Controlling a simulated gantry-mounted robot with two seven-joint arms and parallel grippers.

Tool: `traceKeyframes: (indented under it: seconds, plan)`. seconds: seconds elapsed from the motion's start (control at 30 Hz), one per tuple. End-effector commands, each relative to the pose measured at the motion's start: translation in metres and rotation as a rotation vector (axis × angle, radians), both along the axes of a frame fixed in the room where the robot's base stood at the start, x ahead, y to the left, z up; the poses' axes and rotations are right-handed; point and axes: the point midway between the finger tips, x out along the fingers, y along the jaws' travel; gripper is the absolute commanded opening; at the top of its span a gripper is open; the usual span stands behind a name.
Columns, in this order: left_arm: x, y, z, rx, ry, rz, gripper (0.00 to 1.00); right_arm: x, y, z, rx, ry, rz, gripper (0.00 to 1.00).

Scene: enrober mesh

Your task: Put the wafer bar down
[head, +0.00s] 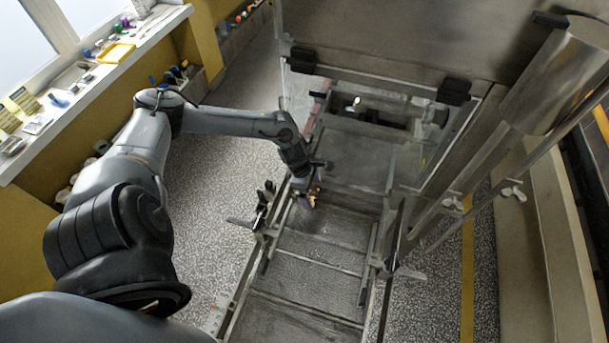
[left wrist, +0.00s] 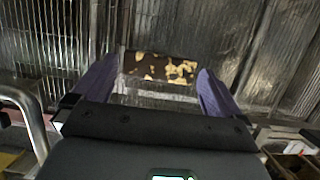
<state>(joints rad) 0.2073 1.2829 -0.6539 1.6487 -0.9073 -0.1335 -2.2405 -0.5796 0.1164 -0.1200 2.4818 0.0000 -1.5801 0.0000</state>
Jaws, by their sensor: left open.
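The wafer bar (left wrist: 160,68) is dark brown with pale yellow flakes on top. In the left wrist view it lies between the two purple fingers of my left gripper (left wrist: 160,80), near their tips. The jaws are open, with the bar's ends close to the fingers; I cannot tell whether either finger touches it. In the head view my left gripper (head: 306,190) is low over the left side of the metal mesh conveyor (head: 310,255). The bar is mostly hidden there. It appears to rest on the mesh. My right gripper is out of view.
A clear-panelled metal machine housing (head: 380,120) stands beyond the gripper over the conveyor. Metal brackets (head: 262,215) stick up along the conveyor's left edge. The near mesh is bare. A cluttered windowsill (head: 95,75) is at the far left.

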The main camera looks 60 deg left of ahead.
Motion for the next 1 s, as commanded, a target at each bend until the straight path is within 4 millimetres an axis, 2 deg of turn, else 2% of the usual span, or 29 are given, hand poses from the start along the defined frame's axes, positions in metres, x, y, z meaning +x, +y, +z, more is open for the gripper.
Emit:
traceKeyframes:
  seconds: [0.4,0.6,0.73,0.87,0.97,1.0]
  plan:
    - [-0.017,0.016,0.069,0.005,0.001,-0.002,1.00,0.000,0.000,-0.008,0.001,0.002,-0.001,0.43]
    - [-0.021,0.020,0.092,0.003,0.000,-0.002,1.00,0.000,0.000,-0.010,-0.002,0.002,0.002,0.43]
    - [-0.023,0.018,0.098,-0.004,-0.001,0.004,1.00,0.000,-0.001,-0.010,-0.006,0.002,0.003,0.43]
    - [-0.018,-0.006,0.087,-0.042,-0.014,0.057,1.00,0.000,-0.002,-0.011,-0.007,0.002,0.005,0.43]
    - [-0.009,-0.047,0.069,-0.110,-0.041,0.163,1.00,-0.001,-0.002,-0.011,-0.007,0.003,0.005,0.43]
    - [-0.006,-0.068,0.061,-0.150,-0.053,0.227,1.00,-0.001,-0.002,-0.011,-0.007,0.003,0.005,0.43]
